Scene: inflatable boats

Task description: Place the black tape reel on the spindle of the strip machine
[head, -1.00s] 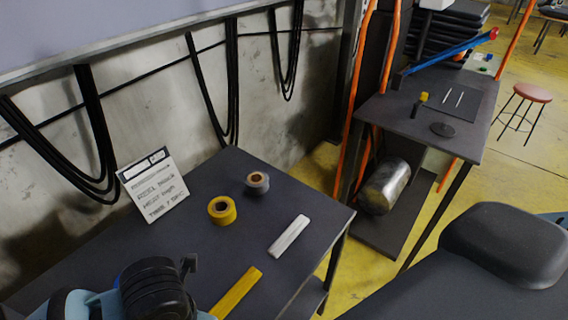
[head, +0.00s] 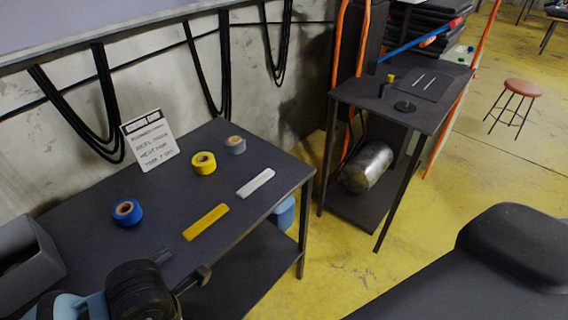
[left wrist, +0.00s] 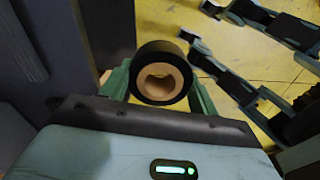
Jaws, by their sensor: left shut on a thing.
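The black tape reel (left wrist: 160,49), with a tan core and an open centre, is in the left wrist view. My left gripper (left wrist: 161,88) is shut on it, with green fingers at its two sides. In the head view my left arm is at the bottom left, over the near table's front edge; the reel is not clear there. On the far table are a black disc (head: 404,107) and a small yellow-topped piece (head: 390,79). I cannot tell whether they belong to the strip machine, and I make out no spindle. My right gripper is not identifiable.
The near table (head: 95,240) holds blue (head: 127,212), yellow (head: 203,163) and grey (head: 235,145) reels, a yellow bar (head: 206,222), a white bar (head: 255,183), a sign (head: 150,139) and a grey bin (head: 25,255). Yellow floor separates it from the far table (head: 440,118).

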